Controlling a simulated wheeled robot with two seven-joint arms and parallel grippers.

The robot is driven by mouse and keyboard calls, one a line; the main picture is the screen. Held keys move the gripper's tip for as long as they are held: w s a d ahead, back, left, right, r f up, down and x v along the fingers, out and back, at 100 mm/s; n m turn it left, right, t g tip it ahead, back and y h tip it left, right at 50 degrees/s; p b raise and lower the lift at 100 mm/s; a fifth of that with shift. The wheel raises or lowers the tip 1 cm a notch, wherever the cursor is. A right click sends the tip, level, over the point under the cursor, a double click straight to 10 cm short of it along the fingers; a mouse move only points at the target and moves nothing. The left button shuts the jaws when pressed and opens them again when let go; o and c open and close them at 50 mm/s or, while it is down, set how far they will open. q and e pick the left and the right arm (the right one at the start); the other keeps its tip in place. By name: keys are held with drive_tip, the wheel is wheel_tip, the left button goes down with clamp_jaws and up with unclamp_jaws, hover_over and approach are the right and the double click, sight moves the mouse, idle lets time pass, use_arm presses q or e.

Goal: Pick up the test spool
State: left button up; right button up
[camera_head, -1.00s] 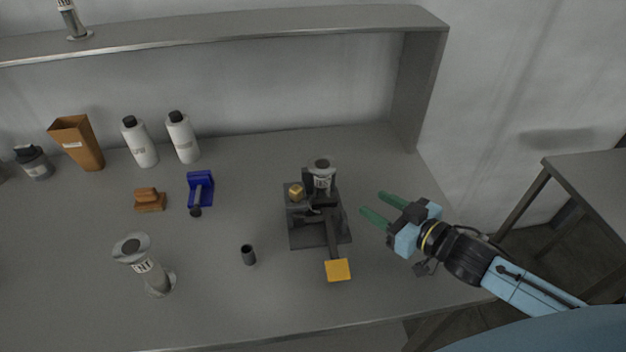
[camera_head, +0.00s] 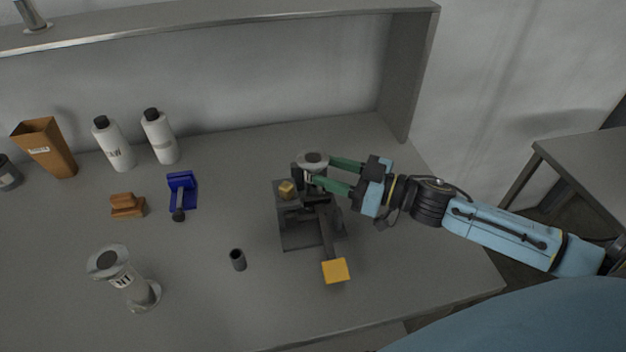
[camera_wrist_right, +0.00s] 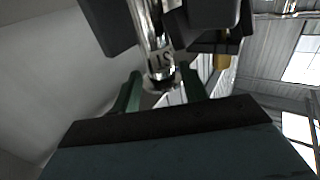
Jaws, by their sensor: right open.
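The test spool (camera_head: 312,161) is a grey metal spool with a wide round top and a partly hidden label. It stands upright in the dark clamp fixture (camera_head: 300,236), which has a yellow-ended lever. My right gripper (camera_head: 322,172) is open, its green fingers reaching in from the right on either side of the spool. In the right wrist view the spool (camera_wrist_right: 158,50) shows shiny between the green fingers (camera_wrist_right: 163,90), with dark fixture blocks around it. I cannot tell whether the fingers touch it. My left gripper is not in view.
A small dark cup (camera_head: 238,260), a blue holder (camera_head: 182,190), an orange-brown block (camera_head: 127,206), two white bottles (camera_head: 160,138) and a brown bin (camera_head: 46,148) are to the left. A shelf (camera_head: 220,26) runs behind.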

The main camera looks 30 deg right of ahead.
sight(304, 164)
drive_tip(key=shift+x, duration=3.15)
drive_tip(key=shift+d, duration=0.1)
drive_tip(key=c, duration=0.8)
